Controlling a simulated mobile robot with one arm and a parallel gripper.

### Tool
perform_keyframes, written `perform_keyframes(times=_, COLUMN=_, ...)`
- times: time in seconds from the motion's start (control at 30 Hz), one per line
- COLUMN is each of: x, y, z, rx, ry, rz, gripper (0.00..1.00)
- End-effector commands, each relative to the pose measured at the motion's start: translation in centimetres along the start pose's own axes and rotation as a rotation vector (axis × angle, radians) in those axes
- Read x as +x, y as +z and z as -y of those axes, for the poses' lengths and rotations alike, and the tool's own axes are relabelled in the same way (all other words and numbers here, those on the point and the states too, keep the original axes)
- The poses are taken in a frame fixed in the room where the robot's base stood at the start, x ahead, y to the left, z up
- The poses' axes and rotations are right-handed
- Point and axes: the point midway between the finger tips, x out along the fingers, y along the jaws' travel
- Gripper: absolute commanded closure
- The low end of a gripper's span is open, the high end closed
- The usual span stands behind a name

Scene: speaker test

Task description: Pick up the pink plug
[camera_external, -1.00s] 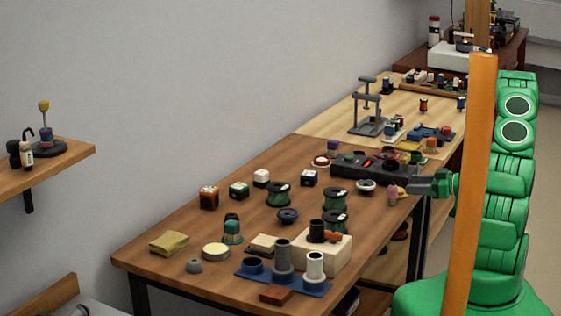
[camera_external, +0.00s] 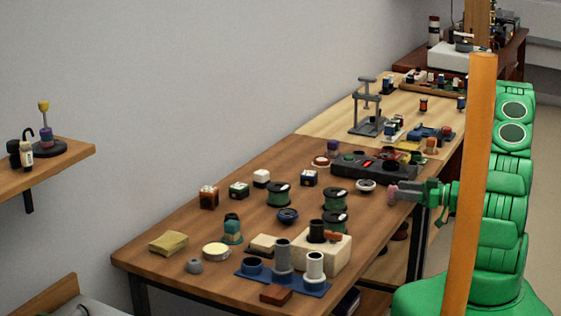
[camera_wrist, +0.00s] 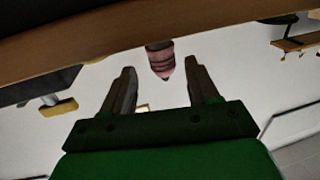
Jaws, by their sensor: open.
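The pink plug (camera_external: 392,194) stands near the right edge of the brown table, partly overlapped by my gripper in the external view. In the wrist view the plug (camera_wrist: 161,62) has dark bands and a pointed pink end, and shows in line with the gap between my fingers. My gripper (camera_external: 402,191) is right beside the plug, reaching in from the right. Its two fingers also show in the wrist view (camera_wrist: 160,84), apart, with space on each side of the plug. I cannot tell how far the plug reaches between the fingertips.
A black box with a red light (camera_external: 374,166) lies just behind the plug. A white-rimmed bowl (camera_external: 365,185) stands close on its left. Green spools (camera_external: 335,198) and a blue stand with cylinders (camera_external: 283,277) are nearer the front. An orange post (camera_external: 470,180) partly hides my arm.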

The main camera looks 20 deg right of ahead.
Motion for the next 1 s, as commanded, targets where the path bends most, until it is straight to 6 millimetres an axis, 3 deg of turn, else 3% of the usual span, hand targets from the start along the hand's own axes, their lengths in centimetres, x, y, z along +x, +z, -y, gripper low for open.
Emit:
perform_keyframes(times=0.4, x=3.6, y=0.2, z=0.4, rx=0.001, ry=-0.002, rz=0.001, gripper=0.40)
perform_keyframes(times=0.73, x=3.9, y=0.2, z=0.3, rx=0.001, ry=-0.001, rz=0.001, gripper=0.40)
perform_keyframes(times=1.0, x=3.9, y=0.2, z=0.3, rx=0.000, ry=-0.001, rz=0.001, gripper=0.80)
